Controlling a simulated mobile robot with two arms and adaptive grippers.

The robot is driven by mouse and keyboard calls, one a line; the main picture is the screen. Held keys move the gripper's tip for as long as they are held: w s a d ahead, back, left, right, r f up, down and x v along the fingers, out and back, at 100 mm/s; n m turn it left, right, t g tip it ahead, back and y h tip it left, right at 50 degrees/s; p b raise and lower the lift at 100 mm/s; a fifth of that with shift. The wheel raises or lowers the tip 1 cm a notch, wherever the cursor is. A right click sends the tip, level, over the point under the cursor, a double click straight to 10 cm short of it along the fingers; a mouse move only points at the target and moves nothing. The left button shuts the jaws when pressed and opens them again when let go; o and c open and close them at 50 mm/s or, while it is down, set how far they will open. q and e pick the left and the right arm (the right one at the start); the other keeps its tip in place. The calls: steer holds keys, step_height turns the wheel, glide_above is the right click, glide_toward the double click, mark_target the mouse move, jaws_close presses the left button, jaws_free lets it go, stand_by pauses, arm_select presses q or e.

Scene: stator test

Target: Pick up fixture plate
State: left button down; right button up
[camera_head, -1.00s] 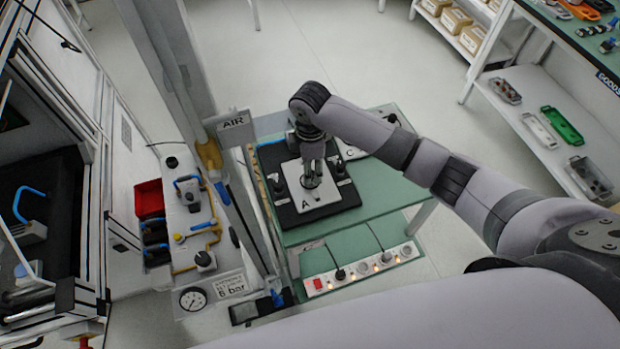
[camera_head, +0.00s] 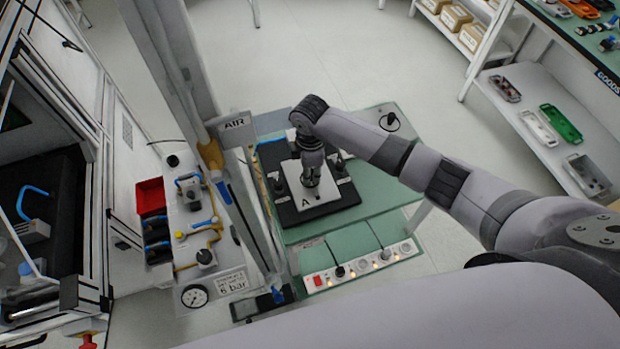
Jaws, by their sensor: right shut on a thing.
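The fixture plate (camera_head: 321,197) is a pale, flat plate marked A. It lies on a black base (camera_head: 344,198) on the green table. My right gripper (camera_head: 312,183) points down over the middle of the plate and is shut on a part there. The wrist hides most of the grip, so I cannot tell whether the plate is lifted off the base. My left gripper is not in view.
Dark posts (camera_head: 279,188) stand beside the plate on the base. The green table top (camera_head: 375,190) is clear right of the base.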

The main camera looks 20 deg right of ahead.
jaws_close()
steer(key=shift+w+r, duration=0.1)
steer(key=shift+r, duration=0.1)
stand_by(0.4)
